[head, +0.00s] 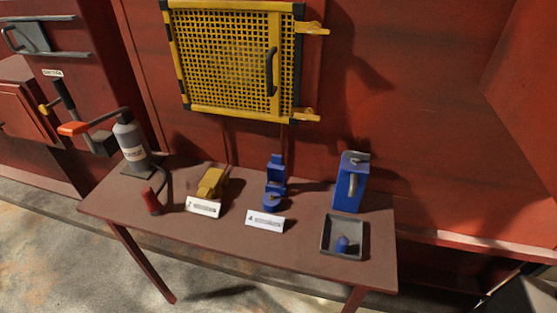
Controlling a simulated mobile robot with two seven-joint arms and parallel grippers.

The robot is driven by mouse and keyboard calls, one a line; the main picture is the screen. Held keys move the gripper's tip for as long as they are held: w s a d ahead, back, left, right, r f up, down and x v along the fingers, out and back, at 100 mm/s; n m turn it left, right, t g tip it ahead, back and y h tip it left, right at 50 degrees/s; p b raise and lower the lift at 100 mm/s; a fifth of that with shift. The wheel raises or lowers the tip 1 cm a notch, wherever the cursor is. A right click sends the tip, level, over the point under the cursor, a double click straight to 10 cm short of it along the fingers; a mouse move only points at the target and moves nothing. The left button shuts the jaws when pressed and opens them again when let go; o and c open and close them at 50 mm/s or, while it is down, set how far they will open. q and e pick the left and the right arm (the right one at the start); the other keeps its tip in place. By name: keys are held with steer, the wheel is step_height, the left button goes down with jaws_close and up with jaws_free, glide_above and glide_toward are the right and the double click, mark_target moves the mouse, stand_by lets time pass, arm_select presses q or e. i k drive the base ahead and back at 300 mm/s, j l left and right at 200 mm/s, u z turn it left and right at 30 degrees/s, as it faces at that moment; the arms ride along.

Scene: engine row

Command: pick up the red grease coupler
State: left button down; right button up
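The red grease coupler (151,201) is a small red cylinder with a dark lower end. It stands slightly tilted near the left front part of the brown table (240,237). A dark hose (164,182) curves from the grease pump (131,142) down beside the coupler. Neither of my grippers is in view.
A yellow block (211,182), a blue stand (275,184), a tall blue device (350,182) and a grey tray (329,252) with a blue piece stand to the right. Two white labels stand in front. A yellow mesh door (225,62) hangs on the red wall behind.

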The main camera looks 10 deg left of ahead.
mark_target(154, 207)
steer(key=j+u, duration=0.15)
steer(key=u, duration=1.3)
